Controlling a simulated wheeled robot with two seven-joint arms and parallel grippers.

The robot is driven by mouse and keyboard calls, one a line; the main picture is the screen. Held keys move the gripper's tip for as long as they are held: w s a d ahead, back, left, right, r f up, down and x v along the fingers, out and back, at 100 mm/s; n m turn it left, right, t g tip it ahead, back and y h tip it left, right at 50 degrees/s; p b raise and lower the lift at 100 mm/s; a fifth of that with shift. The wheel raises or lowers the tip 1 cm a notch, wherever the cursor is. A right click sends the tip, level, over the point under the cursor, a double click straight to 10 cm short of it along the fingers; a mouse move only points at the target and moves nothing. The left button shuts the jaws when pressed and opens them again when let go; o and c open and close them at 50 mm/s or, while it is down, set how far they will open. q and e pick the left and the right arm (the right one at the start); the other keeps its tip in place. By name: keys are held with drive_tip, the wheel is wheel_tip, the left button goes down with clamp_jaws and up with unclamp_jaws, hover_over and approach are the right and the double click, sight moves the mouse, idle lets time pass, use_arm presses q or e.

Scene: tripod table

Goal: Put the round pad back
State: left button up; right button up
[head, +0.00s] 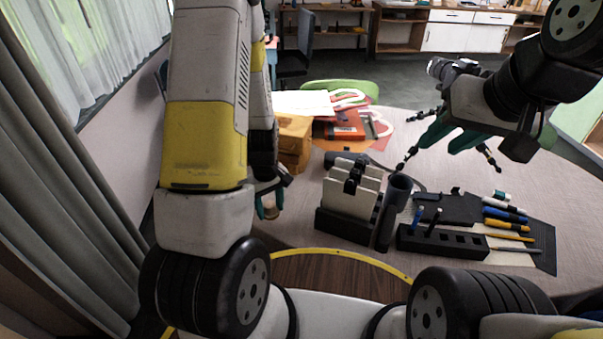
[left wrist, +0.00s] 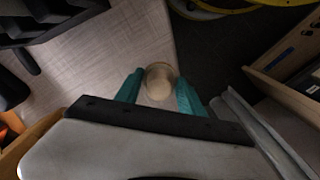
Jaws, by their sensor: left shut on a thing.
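My left gripper (head: 268,204) points down at the left edge of the table (head: 292,228), with its teal fingers around a small beige round pad (head: 271,212). In the left wrist view the round pad (left wrist: 160,82) sits between the two fingertips of my left gripper (left wrist: 161,90). My right gripper (head: 452,142) has its teal fingers among the legs of a small black tripod (head: 408,156) that carries a camera (head: 452,68). Whether its fingers grip the tripod is unclear. Part of the tripod is hidden behind my right gripper.
A slotted black block (head: 442,243) and several pens (head: 506,215) lie to the right.

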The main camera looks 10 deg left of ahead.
use_arm(q)
hover_over(292, 197)
drive_tip(key=shift+s+f, duration=0.2)
drive_tip(key=shift+f, duration=0.4)
drive_tip(key=shift+w+d+f, duration=0.1)
drive_tip(key=shift+w+f, duration=0.1)
drive_tip(key=shift+f, duration=1.55)
drive_tip(key=o, duration=1.3)
drive_tip(key=shift+f, duration=0.15)
drive_tip(key=shift+c, duration=0.2)
drive_tip(key=shift+o, duration=0.3)
